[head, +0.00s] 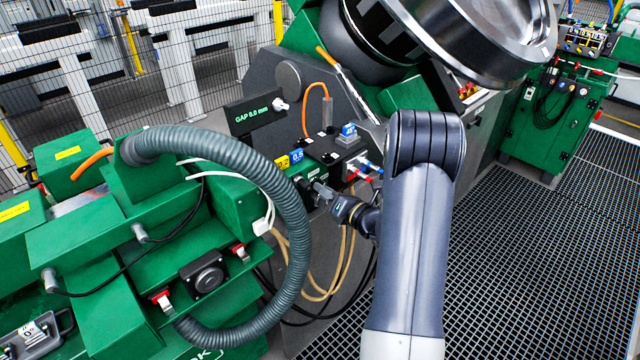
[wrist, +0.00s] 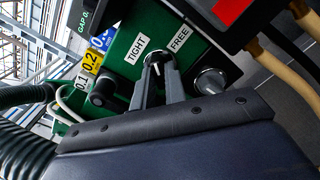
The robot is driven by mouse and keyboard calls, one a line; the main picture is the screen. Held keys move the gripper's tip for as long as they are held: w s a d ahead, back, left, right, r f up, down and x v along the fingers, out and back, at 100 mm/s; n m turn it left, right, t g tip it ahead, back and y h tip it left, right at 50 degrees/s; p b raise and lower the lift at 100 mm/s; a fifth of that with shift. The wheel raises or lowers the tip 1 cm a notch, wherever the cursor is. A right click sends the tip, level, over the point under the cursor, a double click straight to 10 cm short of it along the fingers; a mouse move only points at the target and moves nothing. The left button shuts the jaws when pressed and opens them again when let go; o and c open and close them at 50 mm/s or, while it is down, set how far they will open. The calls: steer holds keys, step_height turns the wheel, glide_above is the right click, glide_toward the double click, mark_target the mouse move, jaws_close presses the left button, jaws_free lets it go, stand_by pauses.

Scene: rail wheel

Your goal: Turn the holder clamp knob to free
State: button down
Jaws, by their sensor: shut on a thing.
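The holder clamp knob (wrist: 155,58) is on a green panel (wrist: 126,72) in the wrist view, with a pale mark on its face. A TIGHT label (wrist: 137,49) is up and left of it and a FREE label (wrist: 180,39) is up and right. The mark appears to lie between the two labels; its exact setting is hard to read. My gripper (wrist: 158,72) is shut on the knob, one finger on each side, hiding much of it. In the head view my gripper (head: 318,188) reaches the panel from the right, and the knob is mostly hidden.
A black knob (wrist: 103,91) sits left of my fingers and a silver knob (wrist: 211,82) sits close on the right. A GAP display (head: 254,114) is above the panel. A thick grey hose (head: 291,215) arches at left, and tan hoses (head: 343,262) hang below.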

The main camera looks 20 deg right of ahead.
steer(key=shift+m, duration=0.8)
steer(key=shift+p, duration=0.35)
steer(key=shift+m+p, duration=1.35)
steer(key=shift+m, duration=0.95)
